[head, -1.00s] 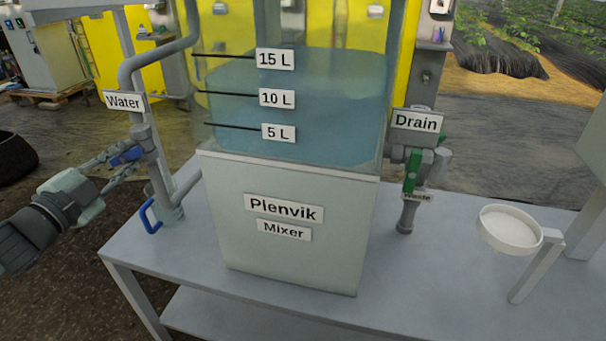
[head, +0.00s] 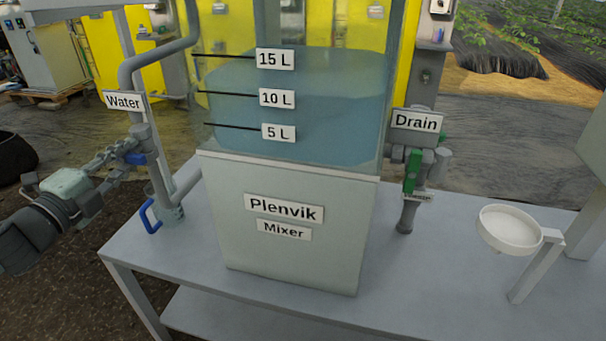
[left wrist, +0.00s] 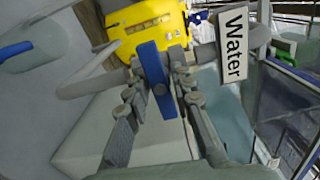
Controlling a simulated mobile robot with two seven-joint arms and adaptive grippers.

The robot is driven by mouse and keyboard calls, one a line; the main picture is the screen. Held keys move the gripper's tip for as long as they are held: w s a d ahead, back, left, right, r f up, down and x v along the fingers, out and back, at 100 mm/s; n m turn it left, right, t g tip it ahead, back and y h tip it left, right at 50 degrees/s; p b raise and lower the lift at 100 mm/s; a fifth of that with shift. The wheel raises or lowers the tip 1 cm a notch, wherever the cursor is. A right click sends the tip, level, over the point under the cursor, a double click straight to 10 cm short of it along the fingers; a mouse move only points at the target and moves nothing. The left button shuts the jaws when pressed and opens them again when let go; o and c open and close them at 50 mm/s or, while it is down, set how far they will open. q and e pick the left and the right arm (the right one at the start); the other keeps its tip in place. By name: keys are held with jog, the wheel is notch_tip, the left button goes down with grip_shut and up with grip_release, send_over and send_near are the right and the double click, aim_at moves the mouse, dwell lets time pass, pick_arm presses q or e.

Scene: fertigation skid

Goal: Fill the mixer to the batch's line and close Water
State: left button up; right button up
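The Plenvik mixer (head: 290,205) stands on the bench, its clear tank holding blue liquid (head: 330,115). The liquid's sloping-looking surface shows between about the 10 L label (head: 277,98) and the 15 L label (head: 275,59); the exact level is hard to read. The blue Water valve handle (head: 136,158) is on the pipe under the Water sign (head: 124,101). My left gripper (head: 126,160) is at this handle. In the left wrist view the handle (left wrist: 157,80) lies between the spread fingertips (left wrist: 160,72), with a gap on the left. My right gripper is not in view.
A Drain valve with a green handle (head: 414,168) is right of the tank. A white round dish (head: 508,230) stands at right. The bench front (head: 420,290) is clear.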

pick_arm(q)
jog(key=shift+o, duration=1.4)
jog(key=shift+s, duration=0.1)
jog(key=shift+v, duration=2)
jog(key=v, duration=0.2)
jog(key=shift+s+a, duration=0.15)
jog(key=shift+s, duration=0.25)
